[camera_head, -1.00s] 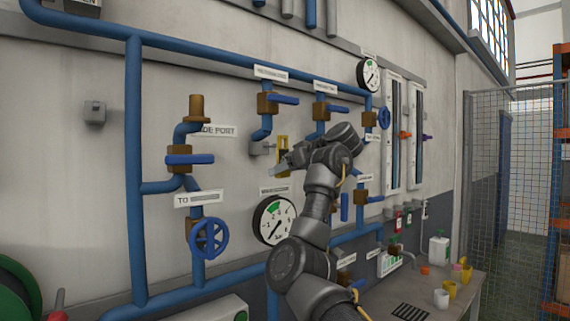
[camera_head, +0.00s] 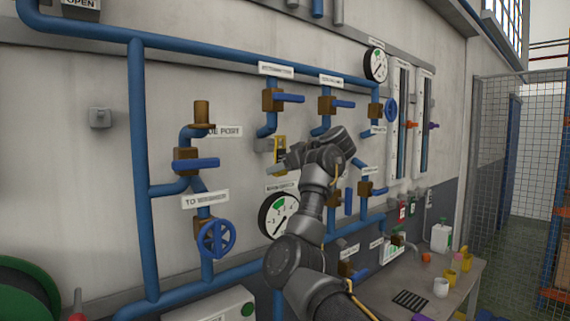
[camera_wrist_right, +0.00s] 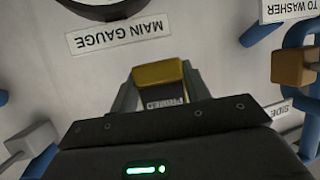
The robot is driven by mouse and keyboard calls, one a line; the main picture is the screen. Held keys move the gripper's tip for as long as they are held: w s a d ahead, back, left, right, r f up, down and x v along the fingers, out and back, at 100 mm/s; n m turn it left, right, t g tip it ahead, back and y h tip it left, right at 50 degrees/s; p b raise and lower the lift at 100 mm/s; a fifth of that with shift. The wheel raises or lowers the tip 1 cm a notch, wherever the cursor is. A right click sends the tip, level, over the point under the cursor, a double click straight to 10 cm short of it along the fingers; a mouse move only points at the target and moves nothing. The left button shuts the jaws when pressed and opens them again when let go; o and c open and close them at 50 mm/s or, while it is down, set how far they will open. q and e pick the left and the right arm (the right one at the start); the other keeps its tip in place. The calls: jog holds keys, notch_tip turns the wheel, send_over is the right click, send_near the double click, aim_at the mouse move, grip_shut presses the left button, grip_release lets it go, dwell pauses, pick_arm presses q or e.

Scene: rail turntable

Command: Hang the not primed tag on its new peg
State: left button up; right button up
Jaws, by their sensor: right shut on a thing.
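The tag (camera_head: 279,148) is a small yellow and dark plate in front of the wall, left of my right gripper's wrist in the head view. In the right wrist view the tag (camera_wrist_right: 158,76) has a yellow edge and dark face with white lettering, of which "PRIMED" is readable. My right gripper (camera_wrist_right: 158,88) is shut on it, a finger at each side. In the head view the right gripper (camera_head: 285,160) is partly hidden by its own wrist. A small grey wall block (camera_head: 262,146) shows just left of the tag. My left gripper is not in view.
The main gauge (camera_head: 279,215) is below the tag. A blue-handled valve (camera_head: 273,99) is above it. A grey wall box (camera_head: 100,117) is at the far left, with bare wall around it. A table (camera_head: 465,290) with cups stands lower right.

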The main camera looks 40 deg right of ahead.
jog(key=shift+w+f+p, duration=0.2)
jog(key=shift+w+p, duration=0.4)
jog(key=shift+w, duration=0.65)
jog(key=shift+w+f, duration=0.15)
jog(key=shift+w, duration=0.2)
jog(key=shift+w+b, duration=0.1)
jog(key=shift+b, duration=0.25)
jog(key=o, duration=1)
jog(key=shift+d, duration=0.1)
